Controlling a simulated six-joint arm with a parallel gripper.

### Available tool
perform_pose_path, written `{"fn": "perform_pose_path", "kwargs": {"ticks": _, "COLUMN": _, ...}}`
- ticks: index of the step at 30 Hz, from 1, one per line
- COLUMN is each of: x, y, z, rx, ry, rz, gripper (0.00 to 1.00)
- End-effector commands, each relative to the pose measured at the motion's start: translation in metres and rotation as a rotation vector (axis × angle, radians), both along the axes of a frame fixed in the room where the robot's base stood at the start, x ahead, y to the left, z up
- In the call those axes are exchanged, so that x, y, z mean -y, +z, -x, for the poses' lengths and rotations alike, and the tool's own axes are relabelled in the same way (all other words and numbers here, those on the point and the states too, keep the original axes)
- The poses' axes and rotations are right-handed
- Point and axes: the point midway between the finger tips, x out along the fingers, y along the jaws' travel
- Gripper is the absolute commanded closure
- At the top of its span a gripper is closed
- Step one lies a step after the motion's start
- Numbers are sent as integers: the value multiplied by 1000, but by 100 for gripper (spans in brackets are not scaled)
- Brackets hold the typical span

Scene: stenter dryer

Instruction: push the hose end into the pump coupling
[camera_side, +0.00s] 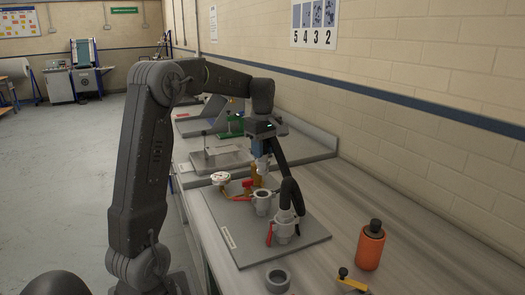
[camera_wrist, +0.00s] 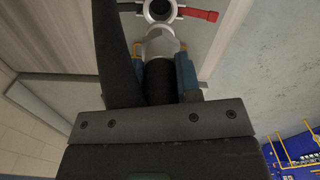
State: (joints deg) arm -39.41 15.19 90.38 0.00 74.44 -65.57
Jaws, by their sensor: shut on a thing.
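My gripper (camera_side: 262,168) points down over the grey board on the bench. In the wrist view its blue, orange-tipped fingers (camera_wrist: 161,52) are shut on the black hose end (camera_wrist: 158,82), which has a silver fitting (camera_wrist: 159,40) in front. The pump coupling, a grey ring with a dark opening and red levers, lies just ahead of the fitting in the wrist view (camera_wrist: 160,9). In the side view the coupling (camera_side: 263,203) stands below my gripper. The hose (camera_side: 291,190) loops down to a second fitting (camera_side: 284,229). Whether the hose end touches the coupling is unclear.
A white gauge (camera_side: 220,178) stands left of the coupling. An orange bottle (camera_side: 370,247), a grey ring (camera_side: 277,279) and a yellow-handled part (camera_side: 350,281) are at the front right. A long wall (camera_side: 440,80) runs along the right. The bench right of the board is mostly clear.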

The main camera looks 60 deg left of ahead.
Motion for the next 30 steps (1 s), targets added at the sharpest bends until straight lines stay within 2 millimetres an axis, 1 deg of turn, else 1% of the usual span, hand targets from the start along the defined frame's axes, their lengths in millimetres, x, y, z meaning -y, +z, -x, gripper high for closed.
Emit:
{"fn": "perform_pose_path", "kwargs": {"ticks": 4, "x": 0, "y": -3, "z": 0, "rx": 0, "ry": 0, "rz": 0, "gripper": 92}}
{"fn": "perform_pose_path", "kwargs": {"ticks": 8, "x": 0, "y": -11, "z": 0, "rx": -1, "ry": 0, "rz": 1, "gripper": 92}}
{"fn": "perform_pose_path", "kwargs": {"ticks": 15, "x": 0, "y": -34, "z": 0, "rx": -2, "ry": 0, "rz": 1, "gripper": 92}}
{"fn": "perform_pose_path", "kwargs": {"ticks": 21, "x": 0, "y": -49, "z": 0, "rx": 0, "ry": 0, "rz": 0, "gripper": 92}}
{"fn": "perform_pose_path", "kwargs": {"ticks": 25, "x": 0, "y": -55, "z": 0, "rx": -1, "ry": 0, "rz": 1, "gripper": 92}}
{"fn": "perform_pose_path", "kwargs": {"ticks": 30, "x": 0, "y": -58, "z": 0, "rx": 1, "ry": 0, "rz": 0, "gripper": 92}}
